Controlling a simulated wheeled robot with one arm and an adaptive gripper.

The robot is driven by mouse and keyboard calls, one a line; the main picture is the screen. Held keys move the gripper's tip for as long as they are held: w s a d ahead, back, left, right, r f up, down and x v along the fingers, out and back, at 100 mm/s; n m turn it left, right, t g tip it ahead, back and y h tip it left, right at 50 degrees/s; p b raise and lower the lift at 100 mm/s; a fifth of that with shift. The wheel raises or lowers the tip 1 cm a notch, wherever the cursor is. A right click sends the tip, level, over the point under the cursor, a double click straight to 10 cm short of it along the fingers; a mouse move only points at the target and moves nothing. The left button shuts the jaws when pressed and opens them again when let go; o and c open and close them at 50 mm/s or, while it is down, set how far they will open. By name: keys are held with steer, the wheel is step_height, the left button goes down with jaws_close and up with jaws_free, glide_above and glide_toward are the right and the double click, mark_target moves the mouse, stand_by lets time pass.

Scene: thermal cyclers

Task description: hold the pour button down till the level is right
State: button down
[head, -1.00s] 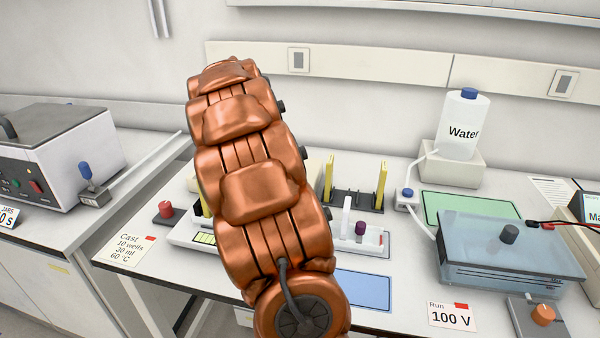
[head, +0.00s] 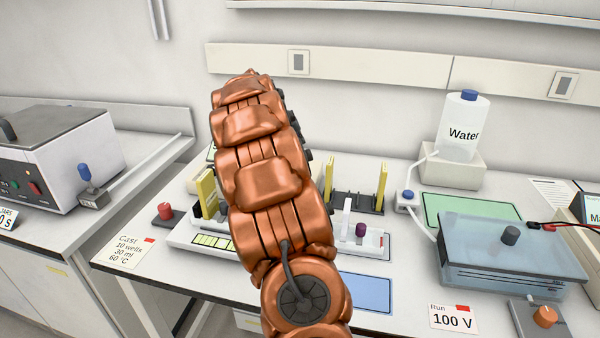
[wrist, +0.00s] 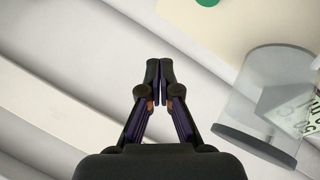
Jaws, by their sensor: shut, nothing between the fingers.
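My gripper (wrist: 159,80) is shut and empty in the wrist view, its fingertips together above a pale surface. A round green button (wrist: 207,2) is cut by the top edge of that view, on a cream surface, ahead and to the right of the fingertips and apart from them. Whether it is the pour button cannot be told. A clear cylindrical vessel (wrist: 262,100) with printed marks stands at the right, beside the fingers; its liquid level cannot be read. In the head view my arm hides the gripper and the area behind it. A white tray (head: 182,237) with a green-yellow strip (head: 212,241) shows partly.
A red knob (head: 165,211) stands left of the tray. A water bottle (head: 461,128), a small blue button (head: 407,194) and a blue-grey tank (head: 500,262) stand at the right. Yellow posts (head: 382,185) rise from a dark rack. A cast card (head: 131,251) reads 30 ml.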

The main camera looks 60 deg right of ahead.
step_height(320, 180, down, 6)
steer(key=shift+f+b, duration=0.25)
steer(key=shift+b, duration=0.75)
steer(key=shift+f+b, duration=0.65)
steer(key=shift+f, duration=0.05)
steer(key=shift+f+b, duration=0.85)
steer(key=shift+b, duration=0.3)
stand_by(4.9)
